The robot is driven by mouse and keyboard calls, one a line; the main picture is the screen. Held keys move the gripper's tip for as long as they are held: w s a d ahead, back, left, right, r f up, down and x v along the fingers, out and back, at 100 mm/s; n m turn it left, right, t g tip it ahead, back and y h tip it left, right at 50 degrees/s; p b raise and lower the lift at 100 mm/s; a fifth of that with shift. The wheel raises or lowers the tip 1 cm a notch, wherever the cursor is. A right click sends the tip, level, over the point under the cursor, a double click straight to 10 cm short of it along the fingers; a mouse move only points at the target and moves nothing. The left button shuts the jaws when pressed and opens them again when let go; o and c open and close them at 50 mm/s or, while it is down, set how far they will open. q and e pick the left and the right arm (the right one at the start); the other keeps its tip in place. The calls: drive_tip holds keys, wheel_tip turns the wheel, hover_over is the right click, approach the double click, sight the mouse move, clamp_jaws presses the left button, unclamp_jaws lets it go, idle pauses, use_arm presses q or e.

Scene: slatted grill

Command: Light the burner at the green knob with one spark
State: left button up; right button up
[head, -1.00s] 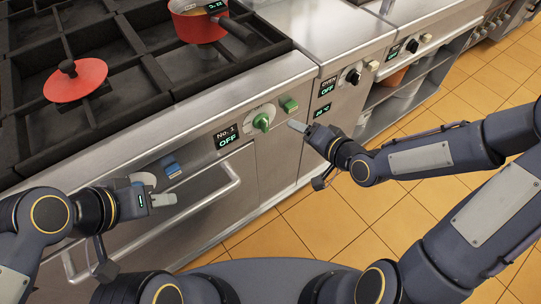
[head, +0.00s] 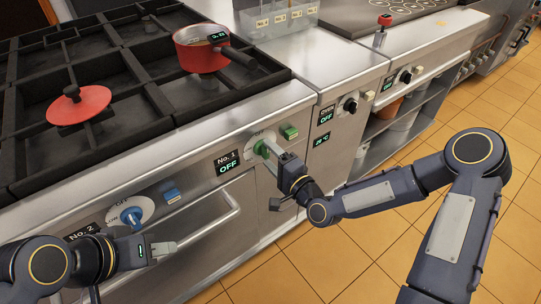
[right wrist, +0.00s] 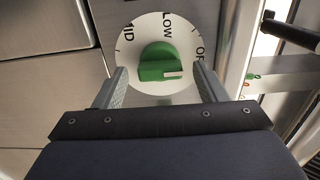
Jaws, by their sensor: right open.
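The green knob (head: 264,147) sits on a white dial on the stove front; in the right wrist view the green knob (right wrist: 160,62) shows a white mark at its lower right. The dial reads MID, LOW and a partly hidden OFF. The No. 1 display (head: 226,163) reads OFF. A green button (head: 288,132) is right of the knob. My right gripper (head: 272,152) is open at the knob; in the right wrist view its fingers (right wrist: 163,86) stand on either side, apart from it. My left gripper (head: 164,248) is below the blue knob; its opening is unclear.
A blue knob (head: 131,216) and blue button (head: 172,195) belong to No. 2. An oven handle bar (head: 205,226) sticks out below. A red pot (head: 202,50) and red lid (head: 78,105) are on the grates. A black oven knob (head: 350,105) is at right.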

drive_tip(key=shift+w+a, duration=0.15)
drive_tip(key=shift+w, duration=0.05)
drive_tip(key=shift+c, duration=0.3)
drive_tip(key=c, duration=0.9)
drive_tip(key=shift+f+n+b, duration=0.2)
drive_tip(key=shift+n+b, duration=0.4)
drive_tip(key=shift+b, duration=0.2)
drive_tip(key=shift+n+b, duration=1.1)
drive_tip(key=shift+b, duration=0.15)
drive_tip(key=n+b, duration=0.3)
drive_tip(key=shift+r+n+b, duration=0.1)
drive_tip(key=shift+n+b, duration=0.65)
drive_tip(key=shift+n, duration=0.05)
